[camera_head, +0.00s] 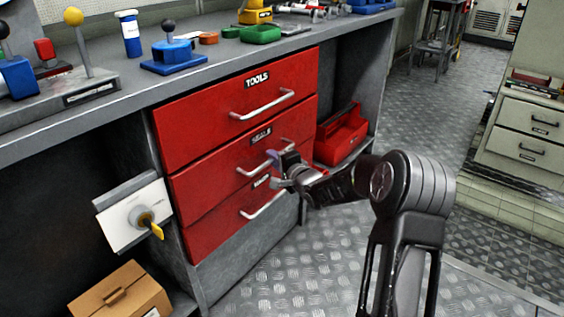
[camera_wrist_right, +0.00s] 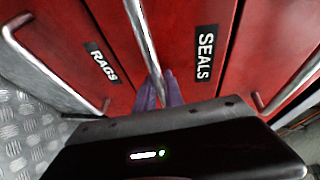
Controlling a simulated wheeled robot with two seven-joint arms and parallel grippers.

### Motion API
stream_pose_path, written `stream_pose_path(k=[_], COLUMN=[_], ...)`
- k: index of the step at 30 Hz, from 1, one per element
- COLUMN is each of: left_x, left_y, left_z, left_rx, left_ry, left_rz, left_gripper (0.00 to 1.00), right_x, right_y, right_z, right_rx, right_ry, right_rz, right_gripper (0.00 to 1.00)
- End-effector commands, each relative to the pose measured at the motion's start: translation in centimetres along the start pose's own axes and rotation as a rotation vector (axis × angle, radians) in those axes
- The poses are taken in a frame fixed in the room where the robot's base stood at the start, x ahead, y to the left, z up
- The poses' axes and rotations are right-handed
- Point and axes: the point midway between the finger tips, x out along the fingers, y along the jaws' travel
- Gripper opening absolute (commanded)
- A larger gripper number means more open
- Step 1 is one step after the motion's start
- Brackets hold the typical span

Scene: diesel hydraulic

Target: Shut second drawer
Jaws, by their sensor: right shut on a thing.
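The second drawer (camera_head: 215,178) is the middle red drawer of the bench, labelled SEALS. It shows at most a small gap in the head view, and I cannot tell exactly how far out it sits. Its silver handle (camera_wrist_right: 148,40) runs between my right gripper's purple fingertips in the right wrist view. My right gripper (camera_head: 278,158) is shut on this handle near its right end. My left gripper is not in view.
The TOOLS drawer (camera_head: 205,112) is above and the RAGS drawer (camera_head: 215,227) below, each with a bar handle. A cardboard box (camera_head: 122,295) is at the lower left. The floor in front is clear.

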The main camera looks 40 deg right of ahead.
Motion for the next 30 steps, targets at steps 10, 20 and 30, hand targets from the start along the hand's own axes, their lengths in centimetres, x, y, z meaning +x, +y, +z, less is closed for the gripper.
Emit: stream_pose_path(k=[10, 20, 30], left_x=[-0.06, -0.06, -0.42], left_y=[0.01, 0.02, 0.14], left_z=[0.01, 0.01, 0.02], left_rx=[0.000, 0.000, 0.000], left_ry=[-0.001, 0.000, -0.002], left_rz=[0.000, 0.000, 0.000], left_gripper=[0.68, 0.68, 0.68], right_x=[1.07, 1.03, 0.26], right_y=[-0.31, -0.26, -0.31], right_z=[0.44, 0.44, 0.38], right_rx=[0.000, 0.000, 0.001], right_ry=[0.001, 0.000, 0.001], right_rz=[-0.001, 0.000, 0.002], right_gripper=[0.00, 0.34, 0.34])
